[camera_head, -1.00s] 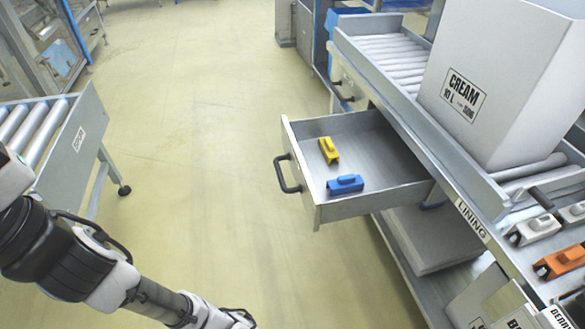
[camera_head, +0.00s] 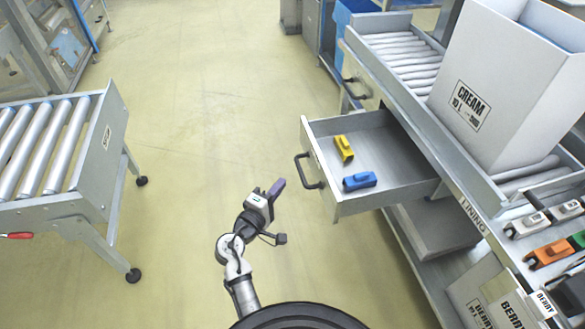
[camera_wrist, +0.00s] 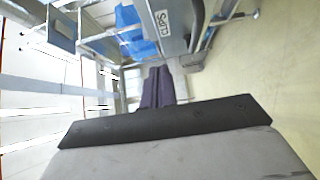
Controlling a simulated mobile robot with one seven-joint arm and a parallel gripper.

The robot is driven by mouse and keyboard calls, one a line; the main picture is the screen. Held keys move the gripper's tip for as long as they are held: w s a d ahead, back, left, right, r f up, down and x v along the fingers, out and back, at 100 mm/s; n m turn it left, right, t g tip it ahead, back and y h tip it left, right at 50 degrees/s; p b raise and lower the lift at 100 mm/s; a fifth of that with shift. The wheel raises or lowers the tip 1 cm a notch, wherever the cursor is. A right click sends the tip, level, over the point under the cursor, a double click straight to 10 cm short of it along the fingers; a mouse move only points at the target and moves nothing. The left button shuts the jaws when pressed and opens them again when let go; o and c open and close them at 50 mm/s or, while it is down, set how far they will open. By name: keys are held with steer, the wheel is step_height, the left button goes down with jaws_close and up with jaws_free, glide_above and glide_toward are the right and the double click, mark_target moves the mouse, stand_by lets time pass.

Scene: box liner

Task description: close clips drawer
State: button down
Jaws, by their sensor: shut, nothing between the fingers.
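The clips drawer (camera_head: 335,203) is pulled out of the lining bench, with a dark handle (camera_head: 309,171) on its front. A yellow clip (camera_head: 344,148) and a blue clip (camera_head: 359,181) lie inside it. My gripper (camera_head: 277,188) is shut and empty, to the left of the drawer front and apart from the handle. In the wrist view the purple fingers (camera_wrist: 158,86) are together. The drawer front (camera_wrist: 176,40) shows there upside down, with its CLIPS label (camera_wrist: 162,22) and the handle (camera_wrist: 197,22) beyond the fingertips.
The lining bench (camera_head: 471,210) carries a large white box marked CREAM (camera_head: 490,75) on its rollers. Orange and white clips (camera_head: 547,252) lie at its right side. A roller conveyor (camera_head: 95,150) stands at the left. The floor between it and the drawer is clear.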

steer(key=p, duration=0.2)
glide_toward(316, 153)
steer(key=w+a, duration=0.2)
steer(key=w, duration=0.1)
steer(key=w+d, duration=0.2)
steer(key=d, duration=0.1)
steer(key=shift+d, duration=0.3)
steer(key=shift+w+d+f+p, duration=0.2)
steer(key=shift+d+p, duration=0.1)
steer(key=shift+d, duration=0.2)
